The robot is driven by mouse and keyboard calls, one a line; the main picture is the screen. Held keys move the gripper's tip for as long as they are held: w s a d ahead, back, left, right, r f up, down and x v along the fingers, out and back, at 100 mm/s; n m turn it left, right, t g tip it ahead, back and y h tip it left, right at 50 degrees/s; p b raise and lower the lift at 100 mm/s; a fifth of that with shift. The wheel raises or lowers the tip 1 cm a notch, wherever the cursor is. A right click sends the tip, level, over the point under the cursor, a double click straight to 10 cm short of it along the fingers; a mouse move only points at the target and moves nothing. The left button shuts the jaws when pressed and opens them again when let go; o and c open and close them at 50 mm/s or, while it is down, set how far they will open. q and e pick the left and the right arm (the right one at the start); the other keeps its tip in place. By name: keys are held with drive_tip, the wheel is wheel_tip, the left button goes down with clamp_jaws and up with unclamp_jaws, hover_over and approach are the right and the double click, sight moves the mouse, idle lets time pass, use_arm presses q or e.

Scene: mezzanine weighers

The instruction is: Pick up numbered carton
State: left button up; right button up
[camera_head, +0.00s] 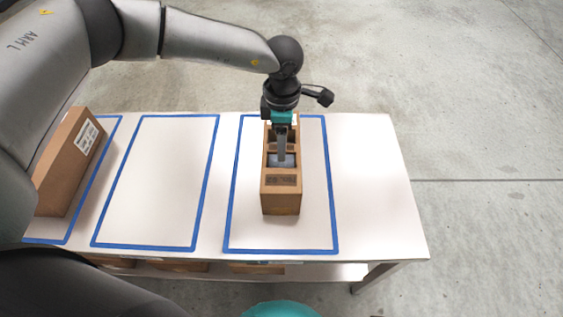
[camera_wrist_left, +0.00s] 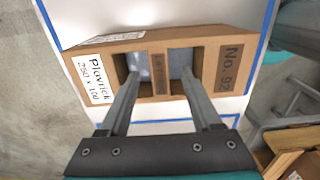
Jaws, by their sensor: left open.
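The numbered carton (camera_head: 281,201) is a long brown box standing in the right blue-outlined bay of the white table. In the left wrist view the carton (camera_wrist_left: 229,70) shows a "No. 92" label at one end and a white "Plovrick 250 x 100" label at the other. Its top has two openings with a narrow bar between them. My left gripper (camera_head: 282,160) is over the carton, pointing down. In the left wrist view its open fingers (camera_wrist_left: 158,80) reach to the two openings, one on either side of the bar. Whether they touch it cannot be told. My right gripper is out of view.
The white table (camera_head: 365,190) has a bare strip at its right. The middle blue-outlined bay (camera_head: 158,180) is empty. Another brown carton (camera_head: 70,165) with a white label stands in the left bay, partly hidden by my arm. More boxes (camera_head: 257,268) sit below the tabletop.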

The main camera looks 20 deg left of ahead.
use_arm(q)
drive_tip(key=shift+f+b, duration=0.45)
drive_tip(key=shift+f, duration=1.1)
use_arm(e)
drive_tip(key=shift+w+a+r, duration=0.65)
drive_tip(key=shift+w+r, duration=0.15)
use_arm(q)
drive_tip(key=shift+c, duration=0.2)
clamp_jaws()
